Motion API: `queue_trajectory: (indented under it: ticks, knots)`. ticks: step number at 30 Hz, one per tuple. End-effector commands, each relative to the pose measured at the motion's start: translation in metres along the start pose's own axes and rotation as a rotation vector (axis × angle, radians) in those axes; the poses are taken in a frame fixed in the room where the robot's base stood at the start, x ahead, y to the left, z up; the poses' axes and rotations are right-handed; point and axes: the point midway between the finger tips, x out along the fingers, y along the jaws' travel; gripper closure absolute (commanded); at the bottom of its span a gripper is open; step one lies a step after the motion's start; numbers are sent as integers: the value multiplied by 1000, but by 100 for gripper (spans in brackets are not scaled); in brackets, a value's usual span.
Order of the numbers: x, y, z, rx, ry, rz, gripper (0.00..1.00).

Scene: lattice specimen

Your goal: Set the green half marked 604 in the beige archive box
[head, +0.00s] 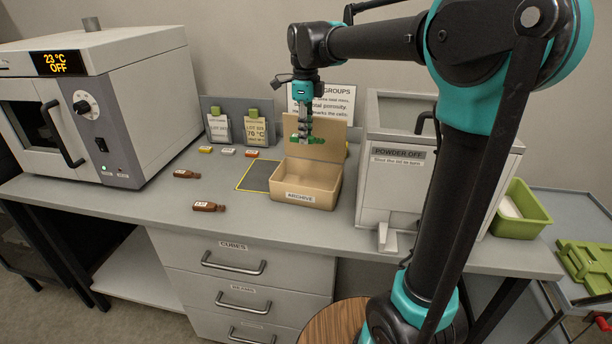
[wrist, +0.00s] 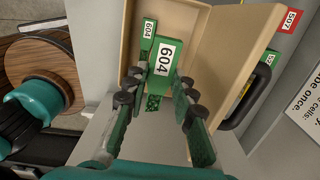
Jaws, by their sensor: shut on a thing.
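The open beige archive box (head: 305,195) stands on the bench with its lid raised at the back; its wall (wrist: 128,50) also shows in the wrist view. My gripper (head: 305,138) is above the box, in front of the raised lid. In the wrist view my gripper (wrist: 157,98) is shut on a green half marked 604 (wrist: 160,58), over the box opening. Its lower part is partly hidden by the fingers. A narrower green piece with a smaller 604 label (wrist: 149,28) shows just beyond it; I cannot tell whether it rests on the box floor.
Two brown bottles (head: 208,206) lie on the bench left of the box. A yellow-edged grey pad (head: 258,177) is beside the box. A white powder cabinet (head: 390,180) stands close on the right. A red piece marked 507 (wrist: 291,19) lies outside the box.

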Motion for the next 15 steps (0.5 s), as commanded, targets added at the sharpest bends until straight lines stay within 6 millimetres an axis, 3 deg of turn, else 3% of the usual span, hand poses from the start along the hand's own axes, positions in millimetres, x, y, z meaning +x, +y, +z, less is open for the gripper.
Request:
queue_trajectory:
  ticks: [9,15]
  knots:
    - [76,0,0,0,0,0,91]
    - [100,0,0,0,0,0,91]
